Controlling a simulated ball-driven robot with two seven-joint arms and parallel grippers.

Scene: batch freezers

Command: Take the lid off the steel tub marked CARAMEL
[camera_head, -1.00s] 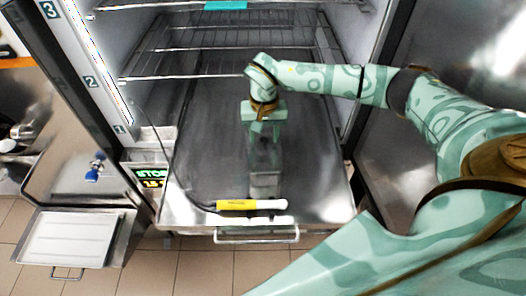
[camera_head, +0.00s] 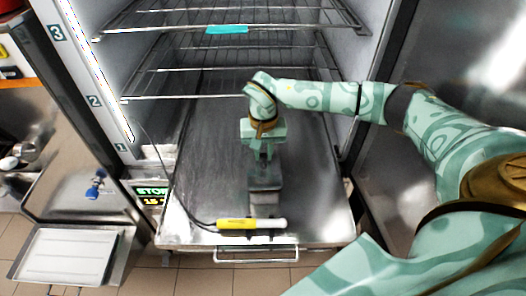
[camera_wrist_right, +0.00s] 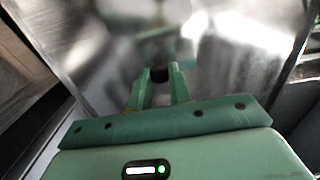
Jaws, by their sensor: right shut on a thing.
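A small grey steel tub (camera_head: 266,200) stands on the steel shelf of the open cabinet, near its front edge. No CARAMEL lettering can be read on it. A darker flat piece, seemingly its lid (camera_head: 265,183), shows at its top below my right gripper (camera_head: 264,157). I cannot tell whether the lid touches the tub or hangs above it. In the right wrist view, my right gripper (camera_wrist_right: 160,75) is shut on a small dark knob between its fingertips. My left gripper is not in view.
A yellow and white probe (camera_head: 250,224) with a black cable lies at the shelf's front edge, close before the tub. Wire racks (camera_head: 240,72) hang above and behind. A lit green display (camera_head: 152,191) and a white tray (camera_head: 68,254) are at the left.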

